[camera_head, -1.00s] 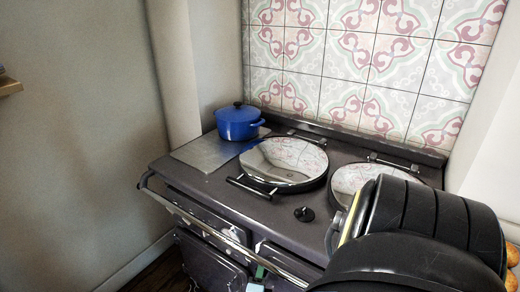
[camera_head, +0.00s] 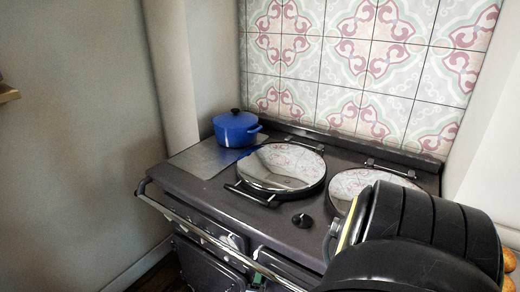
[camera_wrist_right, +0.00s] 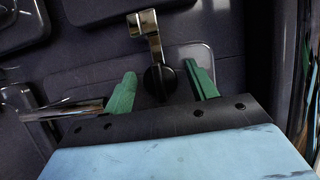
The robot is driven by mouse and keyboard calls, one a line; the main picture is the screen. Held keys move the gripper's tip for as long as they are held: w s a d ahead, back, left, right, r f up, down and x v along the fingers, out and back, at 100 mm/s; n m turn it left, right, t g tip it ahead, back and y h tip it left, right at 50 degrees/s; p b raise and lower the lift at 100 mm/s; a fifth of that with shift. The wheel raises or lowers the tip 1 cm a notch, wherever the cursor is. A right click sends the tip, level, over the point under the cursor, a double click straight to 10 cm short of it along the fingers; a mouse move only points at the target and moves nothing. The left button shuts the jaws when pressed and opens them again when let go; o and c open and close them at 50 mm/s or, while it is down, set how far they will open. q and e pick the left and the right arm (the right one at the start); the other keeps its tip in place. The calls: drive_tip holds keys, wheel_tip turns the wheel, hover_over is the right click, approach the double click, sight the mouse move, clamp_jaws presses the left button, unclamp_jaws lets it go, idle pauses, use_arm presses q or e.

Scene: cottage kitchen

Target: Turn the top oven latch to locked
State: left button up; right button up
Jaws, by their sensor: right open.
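In the right wrist view an oven latch (camera_wrist_right: 151,48) shows as a chrome lever rising from a round black pivot on a dark oven front. The frames do not show for certain whether it is the top one. My right gripper (camera_wrist_right: 160,72) is open, with its green fingers on either side of the black pivot. I cannot tell whether either finger touches it. In the head view only a small green bit of this gripper shows at the bottom edge, in front of the dark range cooker (camera_head: 180,183). My left gripper is not in view.
A chrome rail (camera_head: 190,222) runs along the cooker's front. A blue pot (camera_head: 236,130) stands at the back left of the top, beside two round shiny lids (camera_head: 282,165). Another chrome bar (camera_wrist_right: 62,110) lies left of my fingers. My right arm covers the cooker's right side.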

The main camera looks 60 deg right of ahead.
drive_tip(key=p+v, duration=0.1)
drive_tip(key=v, duration=1.2)
drive_tip(key=shift+s+a, duration=0.1)
drive_tip(key=shift+a, duration=0.05)
drive_tip(key=s+f+m+g+y, duration=0.5)
drive_tip(key=s+f+m+y, duration=0.2)
drive_tip(key=s+f+m, duration=0.65)
drive_tip(key=s+a+f+m+y, duration=0.4)
drive_tip(key=a+m+y, duration=0.1)
drive_tip(key=m, duration=0.6)
drive_tip(key=s+a+f+m+y, duration=0.3)
drive_tip(key=a+f+m+y, duration=0.2)
drive_tip(key=m, duration=0.7)
drive_tip(key=shift+s+a+f+t+b, duration=0.15)
drive_tip(key=shift+s+a+t+b, duration=0.1)
drive_tip(key=shift+s+t+b, duration=0.2)
drive_tip(key=shift+m, duration=0.25)
